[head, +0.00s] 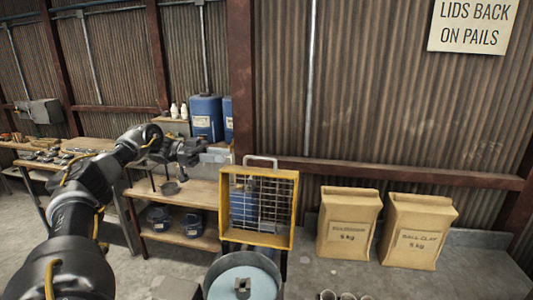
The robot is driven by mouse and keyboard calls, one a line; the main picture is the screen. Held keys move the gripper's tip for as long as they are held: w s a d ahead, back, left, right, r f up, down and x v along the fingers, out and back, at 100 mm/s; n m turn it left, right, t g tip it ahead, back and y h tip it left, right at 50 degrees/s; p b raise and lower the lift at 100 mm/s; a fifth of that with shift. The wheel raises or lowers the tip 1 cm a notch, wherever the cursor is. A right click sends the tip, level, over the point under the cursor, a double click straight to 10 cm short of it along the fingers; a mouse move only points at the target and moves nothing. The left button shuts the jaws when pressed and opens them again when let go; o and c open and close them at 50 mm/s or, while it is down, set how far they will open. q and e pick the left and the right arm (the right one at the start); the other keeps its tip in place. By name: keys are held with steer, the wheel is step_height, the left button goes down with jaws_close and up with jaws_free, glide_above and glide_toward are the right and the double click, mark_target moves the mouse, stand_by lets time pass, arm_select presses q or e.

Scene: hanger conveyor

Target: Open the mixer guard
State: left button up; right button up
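The mixer guard (291,212) is a yellow square frame with wire mesh and a pale handle (261,159) on its top edge. It stands upright at the back of the mixer (243,281), whose round, light-blue top shows at the bottom of the head view and is not covered by the guard. My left gripper (187,158) is to the left of the guard, apart from its handle. Its fingers are small and dark against the bench, so I cannot tell whether they are open. My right gripper is not in view.
A wooden bench (197,193) behind my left gripper holds a dark pan (171,188), with blue tubs on its lower shelf. Blue drums (206,117) stand behind. Two paper sacks (348,223) (416,231) stand on the right. Tools lie on a table (95,144) at left.

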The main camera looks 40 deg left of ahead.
mark_target(253, 158)
arm_select(q)
steer(key=b+x, duration=0.1)
steer(key=x, duration=0.2)
steer(key=shift+f, duration=0.1)
steer(key=shift+b+x, duration=0.4)
steer(key=shift+x, duration=0.65)
steer(key=p+x, duration=0.1)
steer(key=x, duration=0.3)
steer(key=shift+w+d+r, duration=0.1)
steer(key=shift+d+r, duration=0.05)
steer(key=shift+r, duration=0.05)
steer(key=shift+w+d+p, duration=0.3)
steer(key=shift+d+p, duration=0.15)
steer(key=shift+d, duration=0.2)
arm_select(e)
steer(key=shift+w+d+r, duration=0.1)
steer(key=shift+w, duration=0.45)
arm_select(q)
steer(key=shift+f, duration=0.1)
jaws_close()
